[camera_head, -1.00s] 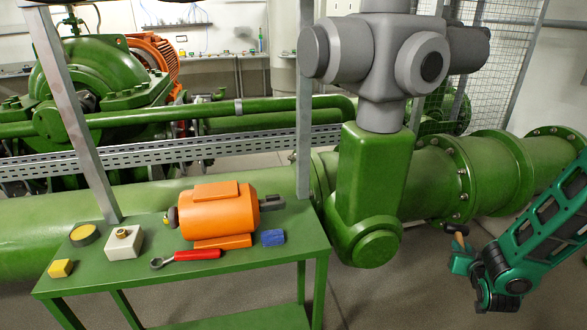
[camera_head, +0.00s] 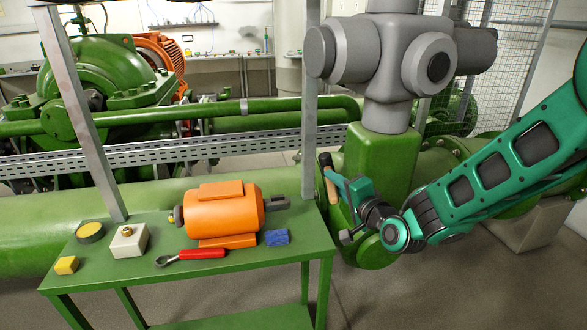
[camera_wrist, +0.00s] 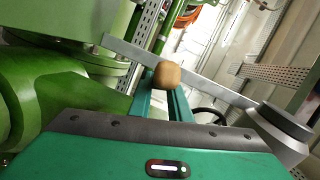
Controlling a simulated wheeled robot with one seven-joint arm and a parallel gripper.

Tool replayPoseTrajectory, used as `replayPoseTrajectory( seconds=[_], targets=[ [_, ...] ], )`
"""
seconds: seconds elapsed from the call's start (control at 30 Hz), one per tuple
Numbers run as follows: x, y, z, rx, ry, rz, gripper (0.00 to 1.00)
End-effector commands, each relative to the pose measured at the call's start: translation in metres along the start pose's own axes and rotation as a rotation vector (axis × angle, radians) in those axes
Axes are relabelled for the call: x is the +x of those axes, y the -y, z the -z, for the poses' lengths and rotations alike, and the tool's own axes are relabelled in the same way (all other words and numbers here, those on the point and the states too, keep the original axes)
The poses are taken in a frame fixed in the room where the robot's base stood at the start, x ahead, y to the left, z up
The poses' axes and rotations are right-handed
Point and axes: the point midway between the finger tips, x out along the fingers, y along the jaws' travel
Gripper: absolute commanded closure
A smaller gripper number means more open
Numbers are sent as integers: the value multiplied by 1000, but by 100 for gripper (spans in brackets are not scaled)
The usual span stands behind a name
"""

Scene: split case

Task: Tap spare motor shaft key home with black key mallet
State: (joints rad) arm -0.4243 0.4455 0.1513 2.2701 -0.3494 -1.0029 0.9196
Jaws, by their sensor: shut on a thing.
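The orange motor (camera_head: 222,214) lies on the green table. Its dark grey shaft (camera_head: 277,202) points right; the key is too small to tell apart from the shaft. My gripper (camera_head: 338,182) is at the right end of the table, to the right of the shaft and apart from it. It is shut on the wooden handle of the black key mallet (camera_head: 325,161), whose dark head is up. In the wrist view, the rounded wooden end of the mallet handle (camera_wrist: 168,74) shows between my green fingers. The mallet head is not clear there.
A grey post (camera_head: 308,120) stands behind the shaft. A large green valve (camera_head: 380,160) stands close behind my gripper.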

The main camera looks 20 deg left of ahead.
Motion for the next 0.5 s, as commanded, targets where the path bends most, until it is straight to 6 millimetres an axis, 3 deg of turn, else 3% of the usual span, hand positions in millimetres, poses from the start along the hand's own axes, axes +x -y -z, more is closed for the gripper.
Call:
replayPoseTrajectory(
  seconds=[0.03, 0.1, 0.23, 0.33, 0.5],
  targets=[
    [2, 20, -20, 42, 33, 34, 100],
    [3, 43, -42, 100, 76, 66, 100],
    [2, 77, -77, 180, 145, 109, 100],
    [0, 94, -95, 218, 184, 126, 100],
    [-2, 107, -109, 246, 215, 137, 100]
  ],
)
